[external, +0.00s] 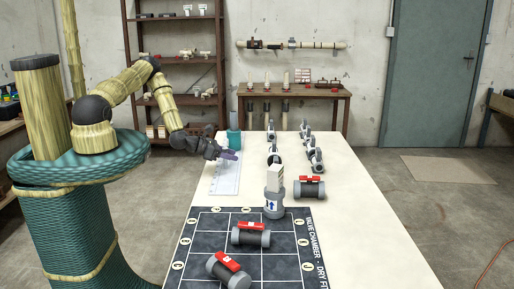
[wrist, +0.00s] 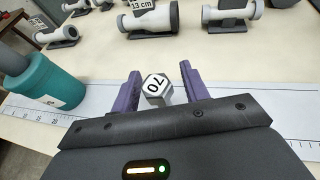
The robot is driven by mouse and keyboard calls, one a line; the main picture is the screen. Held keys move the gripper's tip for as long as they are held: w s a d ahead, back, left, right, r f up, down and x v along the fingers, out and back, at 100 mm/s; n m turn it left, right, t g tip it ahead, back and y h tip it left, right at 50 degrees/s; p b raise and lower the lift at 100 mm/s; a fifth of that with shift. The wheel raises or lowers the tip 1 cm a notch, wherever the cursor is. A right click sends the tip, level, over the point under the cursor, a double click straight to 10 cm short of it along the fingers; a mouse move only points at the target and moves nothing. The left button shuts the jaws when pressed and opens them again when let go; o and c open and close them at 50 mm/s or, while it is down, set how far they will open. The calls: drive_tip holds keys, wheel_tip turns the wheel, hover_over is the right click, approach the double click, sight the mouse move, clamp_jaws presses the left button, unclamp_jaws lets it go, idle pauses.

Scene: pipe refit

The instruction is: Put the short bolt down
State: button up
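The short bolt (wrist: 157,88) shows in the wrist view as a pale grey hexagonal head with dark marking that looks like 70. It lies between the two purple fingers of my gripper (wrist: 160,70). The fingers stand apart, with a gap between the head and the right finger; the left finger is close beside it. The bolt's shank is hidden. In the external view my gripper (external: 230,155) is low over the white ruler board (external: 225,180) on the table's left side. I cannot make out the bolt there.
Grey pipe pieces on stands (external: 315,160) are beyond. A valve with a red handle (external: 310,188), an upright grey fitting (external: 274,203) and a dark grid mat (external: 210,230) are nearer.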

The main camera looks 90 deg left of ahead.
drive_tip(key=shift+r, duration=0.15)
drive_tip(key=p+v, duration=0.2)
drive_tip(key=v, duration=1)
drive_tip(key=shift+p, duration=0.35)
idle(0.5)
